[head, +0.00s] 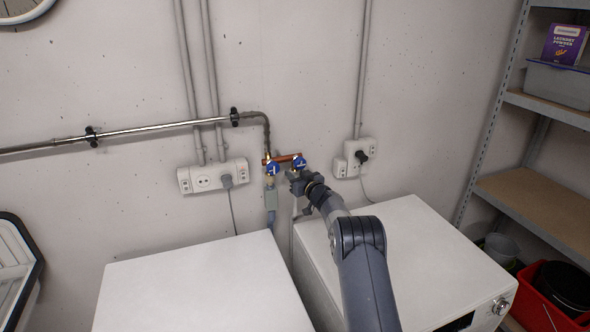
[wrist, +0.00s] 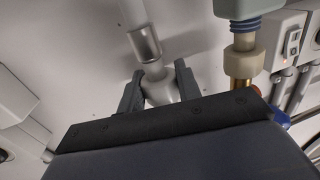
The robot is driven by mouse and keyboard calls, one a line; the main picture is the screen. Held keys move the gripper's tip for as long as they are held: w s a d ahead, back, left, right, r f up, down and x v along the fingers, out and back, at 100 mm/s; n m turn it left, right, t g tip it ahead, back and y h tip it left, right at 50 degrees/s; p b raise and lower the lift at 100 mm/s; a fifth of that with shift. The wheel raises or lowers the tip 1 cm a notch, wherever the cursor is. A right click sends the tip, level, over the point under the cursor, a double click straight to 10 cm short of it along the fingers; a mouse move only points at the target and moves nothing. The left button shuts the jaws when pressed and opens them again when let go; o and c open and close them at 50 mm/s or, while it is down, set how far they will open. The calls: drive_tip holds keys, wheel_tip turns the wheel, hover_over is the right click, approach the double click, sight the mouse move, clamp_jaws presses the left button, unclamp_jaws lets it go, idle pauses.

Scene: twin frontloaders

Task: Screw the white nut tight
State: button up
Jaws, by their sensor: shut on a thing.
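The white nut (wrist: 160,88) sits between the two fingers of my gripper (wrist: 158,86) in the wrist view. My gripper is shut on its sides. A white hose with a metal sleeve (wrist: 145,47) runs from the nut toward the top of that view. In the head view my gripper (head: 296,184) is just below the right blue valve (head: 299,163), and it hides the nut there. The thread and how far the nut is on it are hidden by the gripper's body in the wrist view.
A second, cream nut (wrist: 243,62) on a grey hose end stands close to the right of my gripper in the wrist view. The left blue valve (head: 272,168) hangs from the same copper pipe (head: 286,159). Sockets flank the valves; two white machines (head: 205,290) stand below.

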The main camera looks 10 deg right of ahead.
drive_tip(key=shift+r+y+p, duration=0.25)
drive_tip(key=shift+y+p, duration=0.05)
drive_tip(key=shift+p, duration=0.1)
drive_tip(key=shift+n+g+y+p, duration=0.4)
drive_tip(key=shift+n+y+p, duration=0.15)
drive_tip(key=shift+p, duration=0.3)
drive_tip(key=shift+f+n+g+y+b, duration=0.5)
drive_tip(key=shift+n+y+b, duration=0.25)
drive_tip(key=shift+y+b, duration=0.15)
drive_tip(key=shift+r+n+y+b, duration=0.15)
drive_tip(key=shift+n+y+b, duration=0.25)
drive_tip(key=shift+b, duration=0.4)
drive_tip(key=shift+r+g+y+b, duration=0.1)
drive_tip(key=shift+g+y+b, duration=0.15)
drive_tip(key=shift+g+b, duration=0.3)
drive_tip(key=o, duration=0.8)
drive_tip(key=shift+o, duration=0.2)
drive_tip(key=shift+r, duration=0.1)
